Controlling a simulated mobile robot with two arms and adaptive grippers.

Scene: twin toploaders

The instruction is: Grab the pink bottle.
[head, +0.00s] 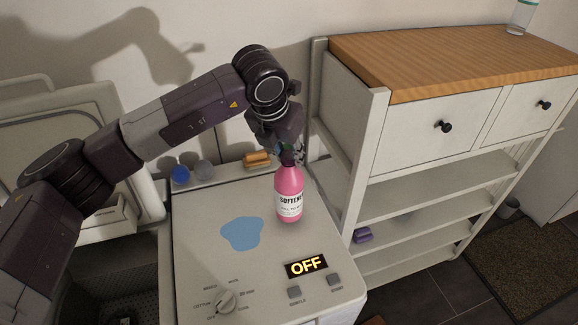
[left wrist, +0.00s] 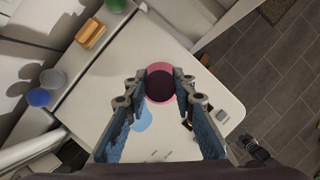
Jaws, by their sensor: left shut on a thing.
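The pink bottle (head: 289,183), labelled as softener, is upright over the top of the white washing machine (head: 205,235). I cannot tell whether its base touches the lid. My left gripper (head: 289,153) comes down on it from above and is shut on its dark cap. In the left wrist view the pink bottle (left wrist: 161,99) shows from above, its dark top between the two fingertips of the left gripper (left wrist: 162,80). The fingers hide part of the cap.
A blue spill (head: 241,233) lies on the lid left of the bottle. Blue and grey round caps (head: 181,175) and an orange-brown item (head: 257,160) sit along the back. A white shelf unit with a wooden top (head: 450,55) stands close on the right.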

